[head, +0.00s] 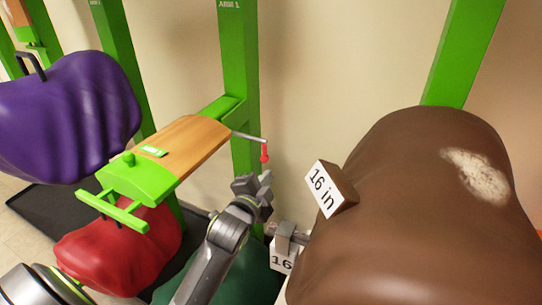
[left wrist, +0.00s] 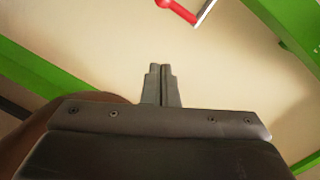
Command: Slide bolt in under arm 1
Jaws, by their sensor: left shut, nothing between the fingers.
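Arm 1 is a wooden-topped arm (head: 185,146) with a green front end, standing out from the green post (head: 238,75) marked ARM 1. The bolt (head: 249,136) is a thin metal rod sticking out from the arm's right side near the post. Its red grip (head: 264,153) hangs at the outer end. The bolt's red grip also shows at the top of the left wrist view (left wrist: 178,10). My left gripper (head: 262,183) is shut and empty, just below the red grip and apart from it. Its closed fingers (left wrist: 161,84) point toward the wall. I cannot identify my right gripper clearly.
A purple saddle (head: 70,120) and a red one (head: 120,250) are at left. A grey metal piece (head: 287,237) shows beside the brown saddle, partly hidden.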

